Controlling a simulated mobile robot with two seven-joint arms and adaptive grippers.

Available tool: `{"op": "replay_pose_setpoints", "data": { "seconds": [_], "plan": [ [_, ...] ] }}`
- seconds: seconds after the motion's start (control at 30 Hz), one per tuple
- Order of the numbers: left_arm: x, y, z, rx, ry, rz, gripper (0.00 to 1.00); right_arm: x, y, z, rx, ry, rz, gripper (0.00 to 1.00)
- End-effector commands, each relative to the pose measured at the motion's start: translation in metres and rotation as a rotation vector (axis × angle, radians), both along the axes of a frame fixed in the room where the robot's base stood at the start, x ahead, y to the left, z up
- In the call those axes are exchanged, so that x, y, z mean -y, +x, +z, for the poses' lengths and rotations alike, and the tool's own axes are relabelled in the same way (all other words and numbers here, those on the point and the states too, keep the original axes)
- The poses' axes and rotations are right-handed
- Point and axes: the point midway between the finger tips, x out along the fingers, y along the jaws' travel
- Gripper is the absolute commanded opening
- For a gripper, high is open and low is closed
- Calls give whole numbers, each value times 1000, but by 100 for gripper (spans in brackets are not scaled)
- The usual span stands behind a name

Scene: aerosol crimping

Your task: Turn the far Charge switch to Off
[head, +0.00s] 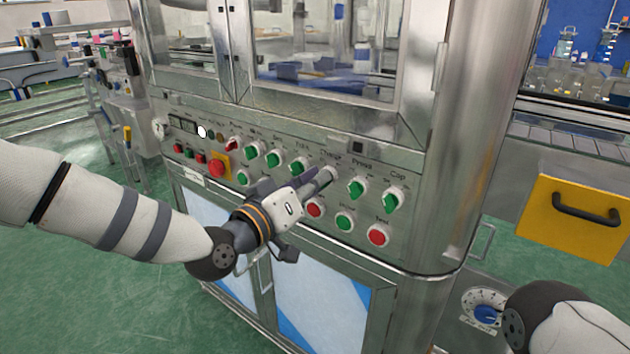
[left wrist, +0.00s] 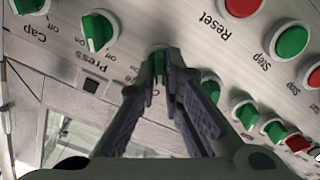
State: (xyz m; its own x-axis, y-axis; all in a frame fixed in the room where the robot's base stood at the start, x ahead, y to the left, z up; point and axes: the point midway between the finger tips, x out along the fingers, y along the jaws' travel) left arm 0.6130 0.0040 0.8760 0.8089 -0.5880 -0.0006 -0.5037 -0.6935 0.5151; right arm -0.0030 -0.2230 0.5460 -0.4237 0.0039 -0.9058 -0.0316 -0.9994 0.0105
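The Charge switch is a green knob in a pale ring on the sloped steel panel (head: 405,226), below the "Charge" label. In the head view my left gripper (head: 322,179) reaches it and mostly hides it; part of the ring (head: 333,172) shows. In the left wrist view the green knob (left wrist: 157,50) shows at the tips of my left gripper (left wrist: 163,70). The fingertips are close together, one on each side of its handle. The handle's exact angle is hidden. My right gripper is not in view.
The Press switch (head: 357,188) and Cap switch (head: 393,199) sit to the right of Charge. Below are a red button (head: 314,208), a green button (head: 344,221) and another red button (head: 378,235). A red emergency stop (head: 217,168) sits left.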

Motion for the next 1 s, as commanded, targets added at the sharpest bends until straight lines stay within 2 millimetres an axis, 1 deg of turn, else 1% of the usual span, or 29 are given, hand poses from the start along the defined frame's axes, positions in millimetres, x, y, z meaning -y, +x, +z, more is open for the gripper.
{"op": "replay_pose_setpoints", "data": {
  "seconds": [0.03, 0.07, 0.33, 0.43, 0.57, 0.7, 0.8, 0.9, 1.0],
  "plan": [
    [0, -1, -1, -3, 1, -2, 21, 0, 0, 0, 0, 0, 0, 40],
    [0, -1, -1, -2, 2, -2, 28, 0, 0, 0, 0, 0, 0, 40],
    [0, 0, 0, 1, 1, 0, 28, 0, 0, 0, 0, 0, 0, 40],
    [-5, -6, -1, -1, 2, 0, 28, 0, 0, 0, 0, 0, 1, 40],
    [-24, -31, -1, -3, 1, 1, 28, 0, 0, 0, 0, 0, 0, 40],
    [-46, -63, 0, -2, -1, 1, 28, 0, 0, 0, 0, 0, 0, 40],
    [-59, -81, 0, -3, -2, 2, 28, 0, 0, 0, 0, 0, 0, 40],
    [-67, -92, 0, -1, 1, 0, 28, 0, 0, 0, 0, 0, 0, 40],
    [-70, -97, 0, 0, 1, 1, 28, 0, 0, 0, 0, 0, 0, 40]
  ]
}}
